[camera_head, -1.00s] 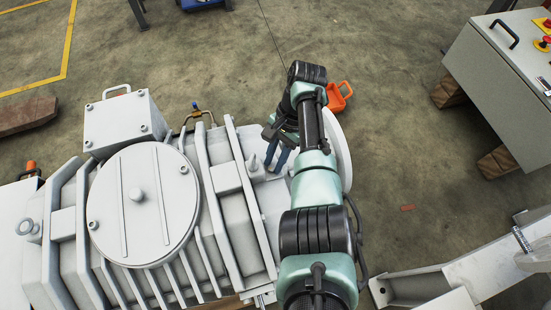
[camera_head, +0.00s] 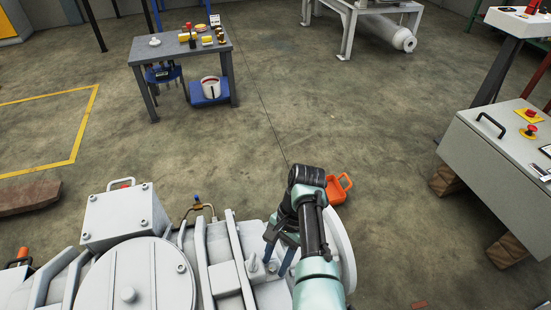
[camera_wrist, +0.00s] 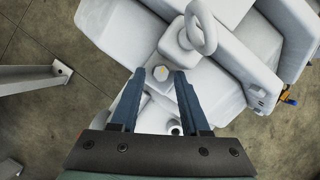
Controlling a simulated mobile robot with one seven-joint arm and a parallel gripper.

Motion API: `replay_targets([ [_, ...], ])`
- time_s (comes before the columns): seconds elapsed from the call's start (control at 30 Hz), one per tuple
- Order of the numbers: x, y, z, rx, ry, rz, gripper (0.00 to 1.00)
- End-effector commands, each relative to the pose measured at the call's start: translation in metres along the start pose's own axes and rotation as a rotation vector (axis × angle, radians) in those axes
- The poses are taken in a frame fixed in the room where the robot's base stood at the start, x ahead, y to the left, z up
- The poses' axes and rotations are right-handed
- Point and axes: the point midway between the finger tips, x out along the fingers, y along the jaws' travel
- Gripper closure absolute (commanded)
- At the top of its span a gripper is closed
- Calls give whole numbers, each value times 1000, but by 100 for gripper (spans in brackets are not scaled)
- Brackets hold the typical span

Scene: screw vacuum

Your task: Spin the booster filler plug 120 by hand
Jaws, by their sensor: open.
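My gripper (camera_wrist: 159,73) is open and empty, with a finger on either side of the plug in the picture. I cannot tell how far above the plug the fingertips are. In the head view my gripper (camera_head: 279,257) points down at the right end of the pump, and the plug is hard to make out there.
A lifting eye (camera_wrist: 201,28) stands on the casing close to the plug. A box-shaped cover (camera_head: 124,217) is on the pump's left. A control cabinet (camera_head: 505,150) stands at right, an orange container (camera_head: 338,190) behind my arm, and a workbench (camera_head: 180,50) farther back.

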Motion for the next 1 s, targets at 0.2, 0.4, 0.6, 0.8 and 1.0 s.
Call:
replay_targets([
  [0.2,0,-1,2,90,-3,-46,44],
  [0.4,1,3,1,285,-1,-126,44],
  [0.6,-13,4,3,440,0,-192,44],
  [0.8,-54,12,5,437,0,-187,44],
  [1.0,-94,19,6,437,-1,-186,44],
])
